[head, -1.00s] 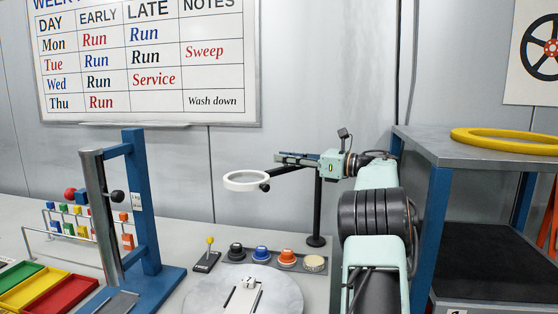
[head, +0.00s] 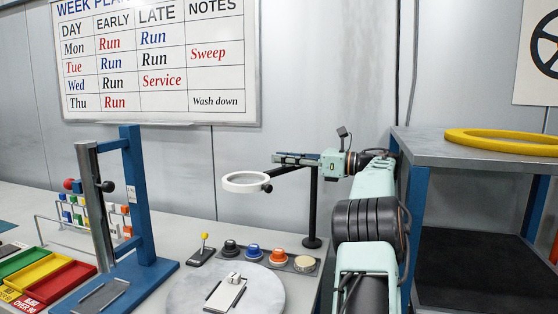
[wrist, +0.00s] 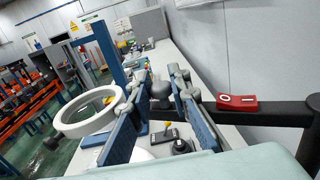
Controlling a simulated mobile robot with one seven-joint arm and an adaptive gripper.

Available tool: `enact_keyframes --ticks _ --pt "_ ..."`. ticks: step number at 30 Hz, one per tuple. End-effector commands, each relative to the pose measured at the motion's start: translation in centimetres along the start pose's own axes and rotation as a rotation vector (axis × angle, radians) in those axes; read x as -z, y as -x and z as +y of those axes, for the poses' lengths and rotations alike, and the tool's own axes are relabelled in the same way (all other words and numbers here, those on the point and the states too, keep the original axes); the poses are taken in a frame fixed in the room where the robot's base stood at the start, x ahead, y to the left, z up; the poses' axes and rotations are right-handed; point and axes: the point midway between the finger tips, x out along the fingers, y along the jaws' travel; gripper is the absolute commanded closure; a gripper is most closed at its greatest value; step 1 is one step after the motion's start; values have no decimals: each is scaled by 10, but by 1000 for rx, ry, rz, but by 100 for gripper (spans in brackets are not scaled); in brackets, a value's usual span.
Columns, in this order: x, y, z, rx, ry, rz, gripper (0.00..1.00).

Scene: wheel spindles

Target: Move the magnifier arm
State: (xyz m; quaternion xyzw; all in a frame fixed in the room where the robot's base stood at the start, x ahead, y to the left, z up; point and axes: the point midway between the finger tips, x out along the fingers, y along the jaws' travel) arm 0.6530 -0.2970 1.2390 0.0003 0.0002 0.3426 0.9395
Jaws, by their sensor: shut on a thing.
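The magnifier is a white ring lens (head: 246,182) on a thin dark arm (head: 288,171), carried by a black post (head: 313,210) near the bench's back right. My gripper (head: 285,158) reaches in from the right at the height of this arm. In the wrist view the two blue-padded fingers (wrist: 158,118) are shut on the magnifier arm, around its dark knob (wrist: 161,90). The white ring (wrist: 90,113) shows left of the fingers. The dark bar with a red tag (wrist: 237,101) shows to the right. The exact contact is partly hidden by the fingers.
A blue press frame (head: 140,200) stands to the left. A round grey plate (head: 180,293), a yellow-topped lever (head: 203,249) and several buttons (head: 253,251) lie below the magnifier. A grey shelf (head: 425,145) with a yellow ring (head: 500,141) stands at right, close to my arm.

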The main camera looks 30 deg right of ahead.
Motion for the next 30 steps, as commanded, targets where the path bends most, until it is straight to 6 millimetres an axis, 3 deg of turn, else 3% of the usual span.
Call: enact_keyframes --ticks 20,21,24,30 --pt "-1 5 -1 0 2 -2 100" --pt "-1 5 -1 0 2 -2 81" --pt "-1 5 -1 0 1 -1 70" --pt "-1 5 -1 0 1 -1 67"
